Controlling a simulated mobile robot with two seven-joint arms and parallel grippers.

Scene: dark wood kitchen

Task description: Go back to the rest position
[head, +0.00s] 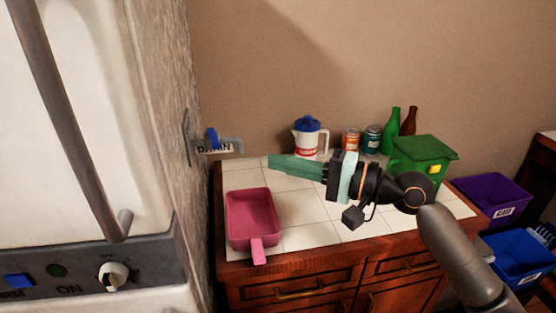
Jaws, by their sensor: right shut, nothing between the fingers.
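My right gripper (292,165) comes in from the right over the tiled counter (310,236). Its green fingers point left and are shut, with nothing between them. It is in the air above the counter, to the upper right of a pink pan (252,214) with a short handle. My left gripper is not in the head view.
A white jug with a blue lid (308,138), two cans (371,138), two bottles (391,130) and a green bin (422,156) stand at the counter's back. A white appliance (90,120) fills the left. Purple (490,195) and blue (518,258) bins are at right.

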